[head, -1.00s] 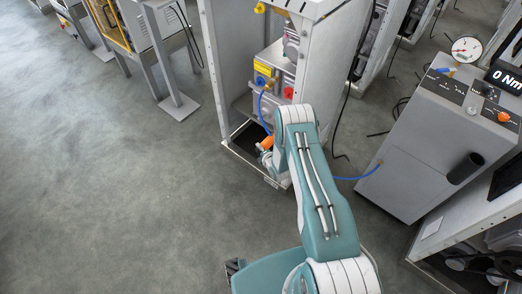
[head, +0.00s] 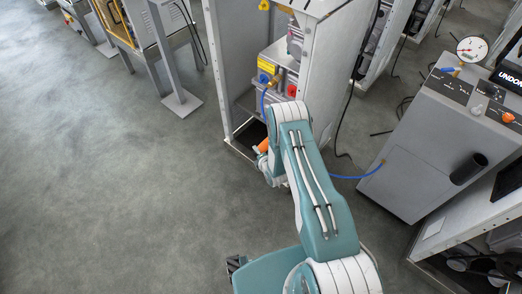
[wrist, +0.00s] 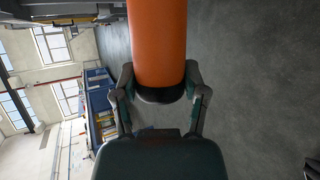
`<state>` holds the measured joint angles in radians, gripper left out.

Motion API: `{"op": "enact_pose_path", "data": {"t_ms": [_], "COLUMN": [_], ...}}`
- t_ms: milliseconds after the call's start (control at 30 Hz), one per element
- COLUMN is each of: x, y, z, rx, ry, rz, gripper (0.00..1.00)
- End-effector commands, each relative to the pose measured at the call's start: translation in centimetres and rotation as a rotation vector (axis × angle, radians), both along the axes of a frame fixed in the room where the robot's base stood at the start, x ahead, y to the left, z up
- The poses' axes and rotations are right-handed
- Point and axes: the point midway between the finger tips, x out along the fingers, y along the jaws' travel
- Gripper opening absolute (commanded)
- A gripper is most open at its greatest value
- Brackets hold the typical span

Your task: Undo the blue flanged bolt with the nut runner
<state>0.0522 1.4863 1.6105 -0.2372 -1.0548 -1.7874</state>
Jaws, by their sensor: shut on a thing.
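My gripper (wrist: 160,92) is shut on the nut runner (wrist: 158,45), an orange cylinder with a dark end, in the wrist view. Its working end is out of that view. In the head view the orange nut runner (head: 264,145) shows only partly, left of my arm and low in front of the open cabinet; my arm hides most of my gripper. A blue round part (head: 263,78), which looks like the blue flanged bolt, is on the unit inside the cabinet under a yellow label. The nut runner is below it and apart from it. A red part (head: 292,91) sits to its right.
The cabinet (head: 325,80) has tall side walls close to my arm. A blue hose (head: 371,171) runs from the grey console (head: 420,150) at right, whose display (head: 510,77) reads "UNDON", cut off. Open floor (head: 110,200) lies at left.

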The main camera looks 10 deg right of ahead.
Motion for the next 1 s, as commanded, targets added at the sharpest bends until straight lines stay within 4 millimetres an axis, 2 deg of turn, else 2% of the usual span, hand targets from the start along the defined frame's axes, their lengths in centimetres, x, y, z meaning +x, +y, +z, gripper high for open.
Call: {"op": "enact_pose_path", "data": {"t_ms": [433, 800, 900, 1000], "x": [-1.7, -1.9, -1.8, -1.5], "y": [2.4, 2.7, 2.6, 2.4], "z": [0.1, 0.1, 0.8, 2.6], "rx": [-0.001, -0.001, -0.001, -0.002], "ry": [-0.002, -0.002, -0.004, -0.006], "rz": [0.002, 0.001, -0.002, -0.012], "gripper": [0.0, 0.0, 0.0, 0.0]}}
